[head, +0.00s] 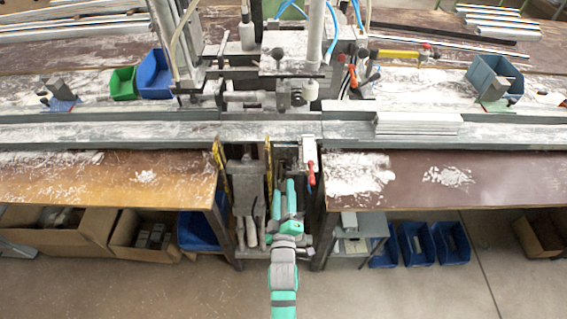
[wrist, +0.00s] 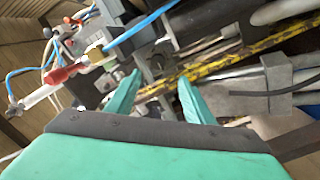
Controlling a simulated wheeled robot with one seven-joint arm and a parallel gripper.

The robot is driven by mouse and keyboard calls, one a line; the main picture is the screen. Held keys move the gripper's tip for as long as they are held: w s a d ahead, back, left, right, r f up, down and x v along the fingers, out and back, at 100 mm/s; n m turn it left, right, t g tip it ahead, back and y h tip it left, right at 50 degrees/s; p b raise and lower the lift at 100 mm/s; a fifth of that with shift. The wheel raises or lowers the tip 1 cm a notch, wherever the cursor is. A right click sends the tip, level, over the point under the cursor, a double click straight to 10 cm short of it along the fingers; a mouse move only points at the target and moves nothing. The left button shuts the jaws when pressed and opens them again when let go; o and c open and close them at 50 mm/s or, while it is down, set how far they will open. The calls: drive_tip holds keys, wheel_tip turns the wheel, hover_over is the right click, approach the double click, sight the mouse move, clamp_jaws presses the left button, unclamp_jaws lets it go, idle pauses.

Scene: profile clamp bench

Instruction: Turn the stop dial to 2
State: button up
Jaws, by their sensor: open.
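I cannot pick out a stop dial with readable numbers in either view. My gripper (head: 284,185) is green and reaches in at the gap between the two bench halves, below the rail. In the wrist view my gripper (wrist: 158,76) has its two green fingers apart with nothing held between them. A grey bracket with a round hole (wrist: 156,66) shows just beyond the fingertips; I cannot tell whether it belongs to the dial. In the head view a round dark knob-like part (head: 297,95) sits on the clamp machine (head: 292,62) above the rail.
A long metal rail (head: 160,131) crosses the bench, with stacked profiles (head: 417,123) on it. A red-handled fitting (head: 311,172) hangs right of my gripper. Yellow-black strips (wrist: 240,60) and blue hoses (wrist: 143,25) lie close around the fingers. Blue bins (head: 451,243) stand under the bench.

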sight(284, 161)
drive_tip(key=w, duration=1.2)
drive_tip(key=shift+r, duration=0.2)
drive_tip(key=c, duration=1)
